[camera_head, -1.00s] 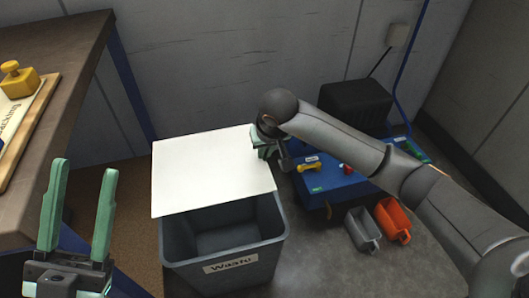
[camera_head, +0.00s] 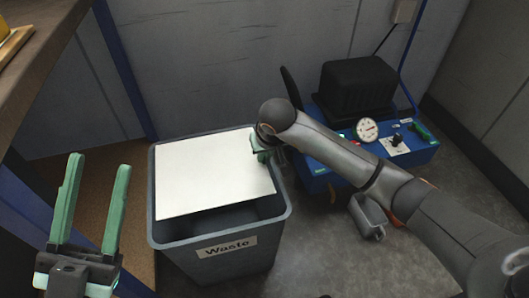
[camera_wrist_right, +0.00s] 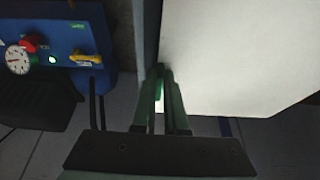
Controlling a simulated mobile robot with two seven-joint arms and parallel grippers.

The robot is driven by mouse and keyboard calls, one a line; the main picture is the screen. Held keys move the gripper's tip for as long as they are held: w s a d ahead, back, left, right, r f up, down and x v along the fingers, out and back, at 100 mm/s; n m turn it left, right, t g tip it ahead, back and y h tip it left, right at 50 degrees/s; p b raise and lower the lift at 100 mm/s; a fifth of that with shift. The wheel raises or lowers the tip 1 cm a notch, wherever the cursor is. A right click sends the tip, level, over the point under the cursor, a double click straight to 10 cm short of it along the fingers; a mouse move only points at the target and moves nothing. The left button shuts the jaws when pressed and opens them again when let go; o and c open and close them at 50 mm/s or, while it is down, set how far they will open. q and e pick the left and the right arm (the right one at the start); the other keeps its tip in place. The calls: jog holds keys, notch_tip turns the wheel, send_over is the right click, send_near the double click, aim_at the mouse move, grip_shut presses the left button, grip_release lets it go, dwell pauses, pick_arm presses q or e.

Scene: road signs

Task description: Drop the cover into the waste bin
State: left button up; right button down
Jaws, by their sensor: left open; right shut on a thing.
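The cover is a white flat sheet (camera_head: 212,172), held over the opening of the grey waste bin (camera_head: 222,246), which is labelled "Waste". From the head view the cover overlaps most of the opening; I cannot tell exactly how high it is against the rim. My right gripper (camera_head: 262,146) is shut on the cover's right edge. In the right wrist view the fingers of that gripper (camera_wrist_right: 163,98) pinch the cover (camera_wrist_right: 235,55) at its edge. My left gripper (camera_head: 97,195) is open and empty, to the left of the bin.
A blue machine (camera_head: 405,150) with a gauge, a knob and a black box (camera_head: 357,87) stands right of the bin. A grey scoop (camera_head: 368,217) is on its near side. A wooden bench (camera_head: 40,45) is at upper left.

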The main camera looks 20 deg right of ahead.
pick_arm(q)
jog(key=shift+f, duration=0.1)
pick_arm(e)
jog(key=shift+f, duration=0.1)
jog(key=shift+c, duration=0.4)
grip_release()
dwell(0.4)
dwell(0.8)
notch_tip(320, 180, up, 8)
jog(key=p, duration=0.5)
jog(key=shift+f+p, duration=0.25)
jog(key=shift+p, duration=0.1)
pick_arm(q)
notch_tip(320, 180, up, 8)
jog(key=p, duration=0.1)
jog(key=shift+s+a+t+p, duration=0.2)
jog(key=shift+a+t+p, duration=0.1)
jog(key=shift+a, duration=0.15)
pick_arm(e)
notch_tip(320, 180, up, 2)
jog(key=shift+r, duration=0.2)
pick_arm(q)
jog(key=shift+n, duration=0.3)
